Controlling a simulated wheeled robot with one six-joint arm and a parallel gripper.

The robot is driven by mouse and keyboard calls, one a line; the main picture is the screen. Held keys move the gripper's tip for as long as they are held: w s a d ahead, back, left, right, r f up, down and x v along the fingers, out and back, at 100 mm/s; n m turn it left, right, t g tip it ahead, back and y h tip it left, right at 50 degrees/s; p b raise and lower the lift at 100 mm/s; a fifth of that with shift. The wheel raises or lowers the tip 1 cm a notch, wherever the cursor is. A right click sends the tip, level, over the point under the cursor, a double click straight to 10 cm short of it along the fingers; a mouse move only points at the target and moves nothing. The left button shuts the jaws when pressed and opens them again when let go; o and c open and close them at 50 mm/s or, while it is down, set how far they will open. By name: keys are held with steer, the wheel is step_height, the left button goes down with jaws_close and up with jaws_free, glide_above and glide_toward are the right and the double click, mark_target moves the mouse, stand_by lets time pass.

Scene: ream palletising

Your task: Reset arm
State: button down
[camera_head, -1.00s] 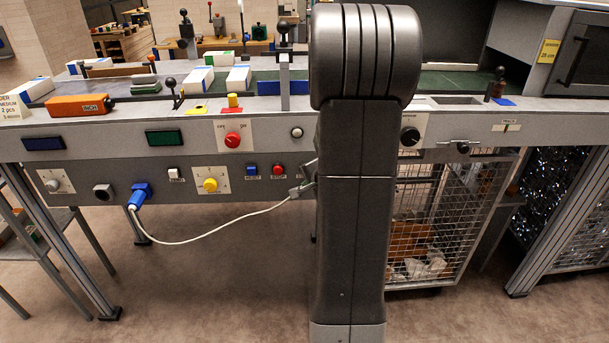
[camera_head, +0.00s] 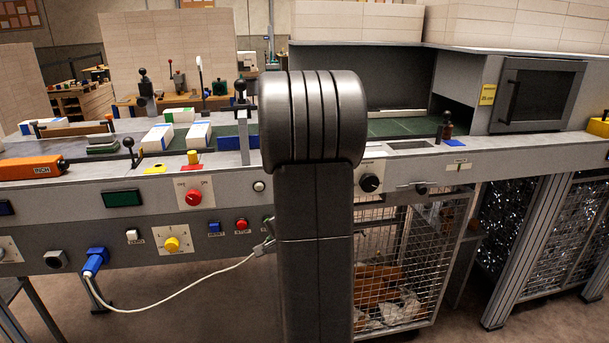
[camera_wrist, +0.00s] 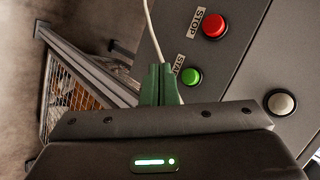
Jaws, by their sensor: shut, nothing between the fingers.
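My gripper (camera_wrist: 161,84) shows in the wrist view as two green fingers pressed together, with nothing between them. It is in front of a grey control panel, beside a green START button (camera_wrist: 191,76) and below a red STOP button (camera_wrist: 214,25). A white cable (camera_wrist: 153,30) runs past behind the fingertips. Whether the fingers touch the panel or cable I cannot tell.
The workbench front (camera_head: 150,225) spans the head view, with knobs, buttons and a blue plug (camera_head: 95,261) on a white cable. White reams (camera_head: 157,138) lie on top. A wire cage (camera_head: 400,265) stands below. Bare floor shows in front.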

steer(key=s, duration=0.2)
steer(key=s+d, duration=0.1)
steer(key=s, duration=0.1)
steer(key=shift+s+d+b, duration=0.1)
steer(key=shift+b, duration=0.25)
stand_by(0.3)
